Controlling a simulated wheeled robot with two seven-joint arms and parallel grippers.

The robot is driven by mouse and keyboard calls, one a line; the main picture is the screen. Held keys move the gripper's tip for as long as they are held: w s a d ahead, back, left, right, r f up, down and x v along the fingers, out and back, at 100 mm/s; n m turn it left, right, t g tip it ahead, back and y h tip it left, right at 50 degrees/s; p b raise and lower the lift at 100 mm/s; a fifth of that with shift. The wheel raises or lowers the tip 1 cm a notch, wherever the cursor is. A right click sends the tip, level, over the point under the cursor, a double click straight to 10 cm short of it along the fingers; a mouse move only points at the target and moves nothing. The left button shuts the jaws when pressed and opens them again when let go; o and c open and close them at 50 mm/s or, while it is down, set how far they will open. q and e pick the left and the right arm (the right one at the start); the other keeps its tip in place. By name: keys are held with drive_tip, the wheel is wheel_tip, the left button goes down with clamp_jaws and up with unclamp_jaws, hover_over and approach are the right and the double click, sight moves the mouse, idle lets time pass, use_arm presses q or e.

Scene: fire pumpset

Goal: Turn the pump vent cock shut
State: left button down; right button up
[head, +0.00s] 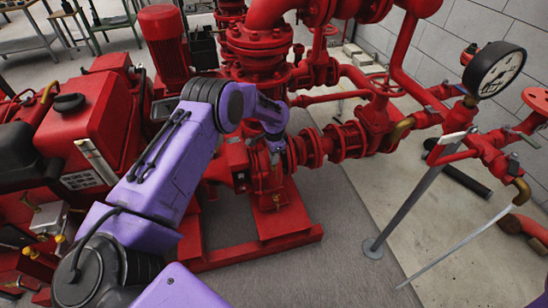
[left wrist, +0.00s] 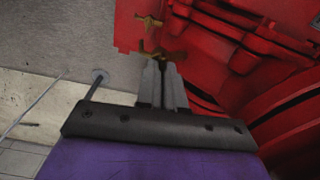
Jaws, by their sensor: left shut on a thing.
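The red pump (head: 267,178) stands on its red base in the middle of the head view. My left arm reaches over to it, and my left gripper (head: 275,150) is at the top of the pump casing. In the left wrist view the two grey fingers of this gripper (left wrist: 161,66) are close together, shut on a small brass cock (left wrist: 150,54). Most of the cock is hidden by the fingertips, so its handle angle cannot be told. A second brass fitting (left wrist: 149,21) shows just beyond it, apart from the fingers. My right gripper is not in view.
A red engine (head: 95,115) stands to the left. Red pipes and flanges (head: 310,148) run right from the pump, near a black pressure gauge (head: 493,70). A grey post (head: 412,205) stands on the floor at right. The floor in front is clear.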

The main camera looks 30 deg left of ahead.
use_arm(q)
drive_tip(key=shift+m, duration=0.6)
drive_tip(key=c, duration=1.3)
unclamp_jaws()
drive_tip(key=shift+d, duration=0.1)
drive_tip(key=shift+o, duration=0.2)
wheel_tip(320, 180, up, 11)
drive_tip(key=p, duration=0.1)
drive_tip(key=shift+f, duration=0.2)
